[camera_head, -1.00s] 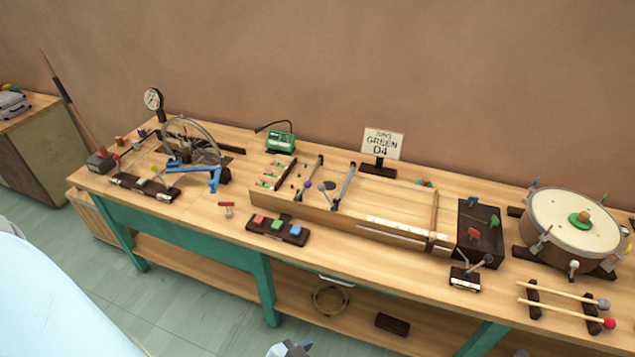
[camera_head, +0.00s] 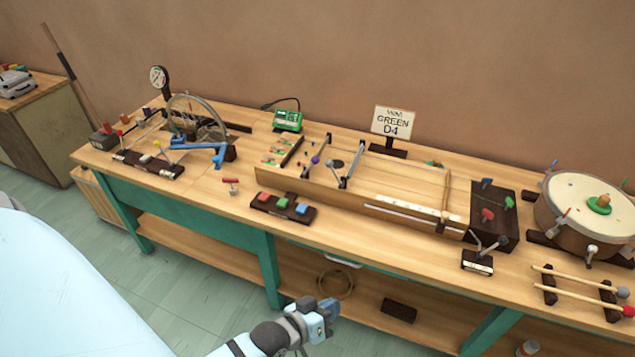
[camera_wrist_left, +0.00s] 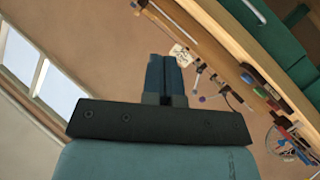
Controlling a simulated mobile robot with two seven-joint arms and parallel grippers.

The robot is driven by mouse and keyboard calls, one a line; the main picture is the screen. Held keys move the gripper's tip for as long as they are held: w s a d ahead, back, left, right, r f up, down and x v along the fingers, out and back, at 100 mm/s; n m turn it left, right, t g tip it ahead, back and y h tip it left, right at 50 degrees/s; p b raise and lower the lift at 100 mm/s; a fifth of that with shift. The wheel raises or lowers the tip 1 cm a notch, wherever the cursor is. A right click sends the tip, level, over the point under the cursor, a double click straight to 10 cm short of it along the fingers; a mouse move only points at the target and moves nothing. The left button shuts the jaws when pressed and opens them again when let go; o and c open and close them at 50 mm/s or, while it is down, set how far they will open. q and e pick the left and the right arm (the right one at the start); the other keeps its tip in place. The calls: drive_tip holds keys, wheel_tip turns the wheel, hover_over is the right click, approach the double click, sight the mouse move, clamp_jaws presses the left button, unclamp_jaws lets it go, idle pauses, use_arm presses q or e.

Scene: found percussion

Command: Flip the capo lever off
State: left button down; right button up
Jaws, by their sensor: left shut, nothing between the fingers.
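A long wooden string board (camera_head: 400,183) lies along the bench. Two dark bars cross it: a left bar (camera_head: 320,153) with a purple knob (camera_head: 316,160) near it, and a right bar (camera_head: 351,165). The capo lever seems to be among these parts, but I cannot tell which piece it is or its exact position. My left gripper (camera_head: 328,309) is shut and empty, in front of the bench, below its top and well apart from the board. Its closed fingers (camera_wrist_left: 165,75) show in the left wrist view. My right gripper is out of view.
A block with red, green and blue buttons (camera_head: 284,208) sits at the bench's front edge. A small lever block (camera_head: 477,262), mallets (camera_head: 580,289) and a drum (camera_head: 575,215) are right. A spoked wheel (camera_head: 195,115) is left. A "GREEN D4" sign (camera_head: 394,122) stands behind.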

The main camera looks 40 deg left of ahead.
use_arm(q)
drive_tip(key=w+a+f+n+t+y+b, duration=0.1)
drive_tip(key=w+a+n+t+b, duration=0.25)
drive_tip(key=w+n+b, duration=0.45)
drive_tip(key=w+a+f+n+t+y+b, duration=0.1)
drive_tip(key=w+a+n+t+y+b, duration=0.15)
drive_tip(key=w+a+n+b, duration=0.55)
drive_tip(key=w+a+n+y+b, duration=0.4)
drive_tip(key=a+n+y+b, duration=0.1)
drive_tip(key=n, duration=0.9)
drive_tip(key=w+a+n+y+b, duration=0.4)
drive_tip(key=n+y+b, duration=0.3)
drive_tip(key=n, duration=0.8)
drive_tip(key=shift+a+r+n+y, duration=0.3)
drive_tip(key=shift+a+r+y, duration=0.15)
drive_tip(key=shift+a+y, duration=0.3)
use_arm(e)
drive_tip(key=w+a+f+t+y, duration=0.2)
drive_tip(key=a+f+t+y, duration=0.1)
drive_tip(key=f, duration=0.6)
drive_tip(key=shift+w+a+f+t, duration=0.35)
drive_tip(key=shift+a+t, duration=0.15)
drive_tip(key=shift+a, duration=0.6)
use_arm(q)
drive_tip(key=shift+a+t, duration=0.1)
drive_tip(key=shift+t, duration=0.2)
